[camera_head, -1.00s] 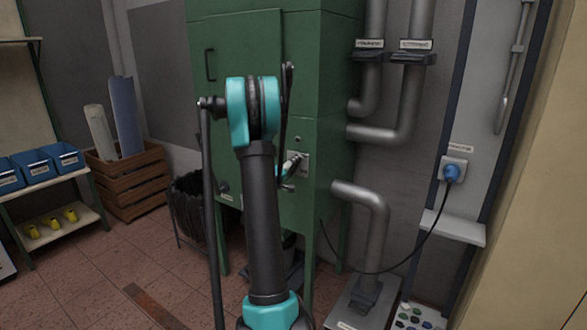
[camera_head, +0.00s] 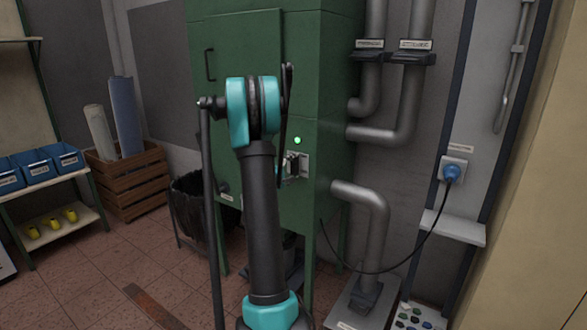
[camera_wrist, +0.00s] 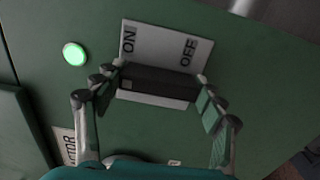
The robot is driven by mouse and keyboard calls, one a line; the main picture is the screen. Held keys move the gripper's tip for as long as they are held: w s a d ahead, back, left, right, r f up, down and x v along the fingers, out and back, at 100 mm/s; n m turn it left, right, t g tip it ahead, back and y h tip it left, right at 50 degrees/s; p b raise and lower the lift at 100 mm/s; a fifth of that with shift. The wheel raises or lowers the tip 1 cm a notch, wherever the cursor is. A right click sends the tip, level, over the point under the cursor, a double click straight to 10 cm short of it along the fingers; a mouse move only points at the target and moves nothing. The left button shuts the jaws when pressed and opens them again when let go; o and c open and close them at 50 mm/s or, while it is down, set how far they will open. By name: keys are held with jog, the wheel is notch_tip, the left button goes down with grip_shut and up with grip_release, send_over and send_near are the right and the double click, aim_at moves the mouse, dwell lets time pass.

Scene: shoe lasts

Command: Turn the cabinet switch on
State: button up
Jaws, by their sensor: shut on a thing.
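The green cabinet (camera_head: 335,60) has a rotary switch with a black bar handle (camera_wrist: 155,86) on a pale plate (camera_wrist: 172,42) marked ON and OFF. In the wrist view the marked end of the handle is at the left, on the ON side. My gripper (camera_wrist: 160,77) is shut on the handle, one finger at each end. In the head view my arm partly hides the switch plate (camera_head: 304,166). A round indicator lamp (camera_head: 297,140) above the switch glows green; it also shows in the wrist view (camera_wrist: 75,54).
Grey pipes (camera_head: 375,215) run beside the cabinet at the right. A blue plug (camera_head: 452,172) with a hanging cable is on the wall. A black bin (camera_head: 190,205), a wooden crate (camera_head: 130,185) and a shelf with blue boxes (camera_head: 68,157) stand at the left.

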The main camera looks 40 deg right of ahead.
jog(key=o, duration=1.2)
jog(key=shift+c, duration=0.2)
jog(key=v, duration=1.2)
jog(key=shift+f, duration=0.1)
jog(key=s+a+f+m+g+y, duration=0.1)
jog(key=s+a+f+y, duration=0.4)
jog(key=s+a, duration=0.3)
jog(key=s+a+f+m+y, duration=0.2)
jog(key=s+a+f+y, duration=0.3)
jog(key=a, duration=0.8)
jog(key=s+a+f+m+g+y, duration=0.1)
jog(key=s+a+f+y, duration=0.4)
jog(key=s+a, duration=0.6)
jog(key=shift+a+m+g+y, duration=0.3)
jog(key=shift+y, duration=0.5)
